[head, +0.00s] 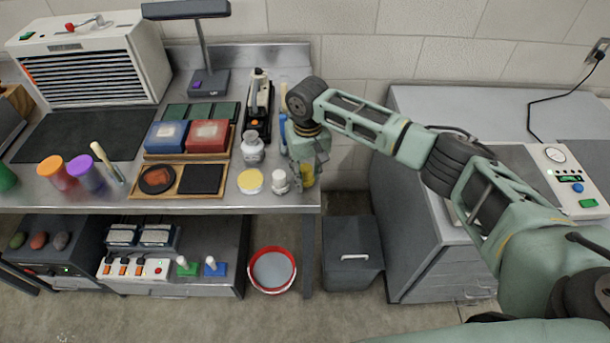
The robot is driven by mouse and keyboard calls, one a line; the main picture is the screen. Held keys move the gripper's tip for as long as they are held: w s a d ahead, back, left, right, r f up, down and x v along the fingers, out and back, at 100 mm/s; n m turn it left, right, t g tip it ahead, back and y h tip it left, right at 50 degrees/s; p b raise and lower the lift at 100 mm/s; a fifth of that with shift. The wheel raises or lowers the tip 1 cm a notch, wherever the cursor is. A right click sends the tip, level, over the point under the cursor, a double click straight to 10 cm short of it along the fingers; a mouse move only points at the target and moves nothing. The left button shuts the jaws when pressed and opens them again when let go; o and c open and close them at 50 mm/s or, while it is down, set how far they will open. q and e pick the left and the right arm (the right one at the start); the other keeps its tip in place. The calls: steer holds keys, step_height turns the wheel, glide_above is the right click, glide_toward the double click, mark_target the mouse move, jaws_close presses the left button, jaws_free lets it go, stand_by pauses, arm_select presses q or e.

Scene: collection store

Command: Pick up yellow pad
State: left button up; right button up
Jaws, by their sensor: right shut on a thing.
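A round, flat yellow pad (250,181) lies on the metal bench near its front edge, right of the wooden tray. My right gripper (303,170) points down at the bench's right front corner, right of that pad and apart from it. It is shut on a yellow thing (307,176), which shows between and below its fingers. The fingers hide most of this held thing, so I cannot tell its full shape or whether it touches the bench. My left gripper is not in view.
A small white jar (280,182) stands close left of my right gripper, and a grey-white bottle (252,147) stands behind the yellow pad. A black device (258,105) stands farther back. A red-rimmed bucket (272,270) and a grey bin (353,255) are on the floor.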

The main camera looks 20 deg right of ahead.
mark_target(307, 167)
steer(key=shift+r+b, duration=0.3)
steer(key=shift+r, duration=0.25)
step_height(307, 167, up, 3)
steer(key=shift+w+f+b, duration=0.1)
steer(key=shift+b, duration=0.45)
steer(key=shift+s+d+r+b, duration=0.4)
steer(key=shift+s+d+r, duration=0.7)
steer(key=shift+d, duration=0.65)
steer(key=shift+s+d+r+b, duration=0.45)
steer(key=shift+s+d+r, duration=0.35)
steer(key=shift+d+r, duration=0.7)
steer(key=shift+s+d+r+b, duration=0.4)
steer(key=shift+s+d+r, duration=0.55)
steer(key=shift+d, duration=1)
